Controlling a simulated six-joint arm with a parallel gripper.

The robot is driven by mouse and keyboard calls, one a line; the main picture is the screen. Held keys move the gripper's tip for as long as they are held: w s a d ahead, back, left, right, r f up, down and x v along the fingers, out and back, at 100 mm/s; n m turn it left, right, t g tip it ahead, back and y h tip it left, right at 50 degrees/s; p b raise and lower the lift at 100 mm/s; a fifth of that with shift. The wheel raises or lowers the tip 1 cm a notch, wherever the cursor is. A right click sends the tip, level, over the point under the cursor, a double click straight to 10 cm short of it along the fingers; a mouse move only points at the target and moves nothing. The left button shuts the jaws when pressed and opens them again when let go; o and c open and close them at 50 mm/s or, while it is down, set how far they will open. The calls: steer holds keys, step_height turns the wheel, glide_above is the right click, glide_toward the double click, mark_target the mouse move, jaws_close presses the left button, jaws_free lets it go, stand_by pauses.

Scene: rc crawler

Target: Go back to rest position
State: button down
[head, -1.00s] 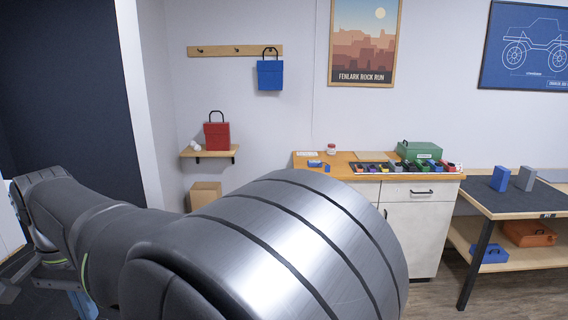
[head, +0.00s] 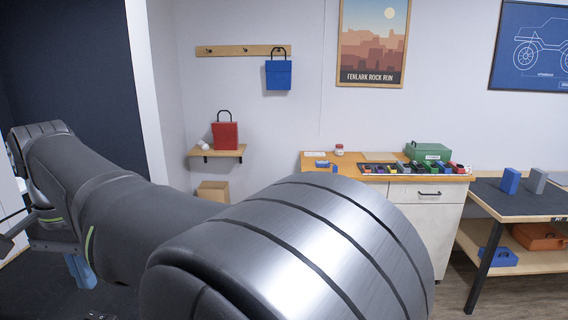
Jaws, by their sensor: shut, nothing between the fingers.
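My arm fills the lower left and middle of the head view, with a large silver joint close to the camera. My gripper is not in view. The arm hides the front left part of the wooden-topped cabinet (head: 431,231) and part of the floor.
The cabinet top holds a green case (head: 428,151), a row of small coloured bins and a small jar (head: 339,149). A dark-topped bench (head: 510,197) with two blocks stands right. A red bag (head: 225,135) sits on a wall shelf; a blue bag (head: 278,75) hangs above.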

step_height(320, 180, down, 7)
steer(key=shift+f, duration=0.1)
stand_by(0.6)
steer(key=shift+r, duration=4.95)
step_height(320, 180, up, 11)
steer(key=t+y, duration=0.2)
steer(key=y, duration=0.1)
glide_above(101, 316)
steer(key=s+d, duration=0.5)
steer(key=shift+w+a+f, duration=0.25)
steer(key=shift+a+f, duration=0.1)
steer(key=shift+a, duration=0.05)
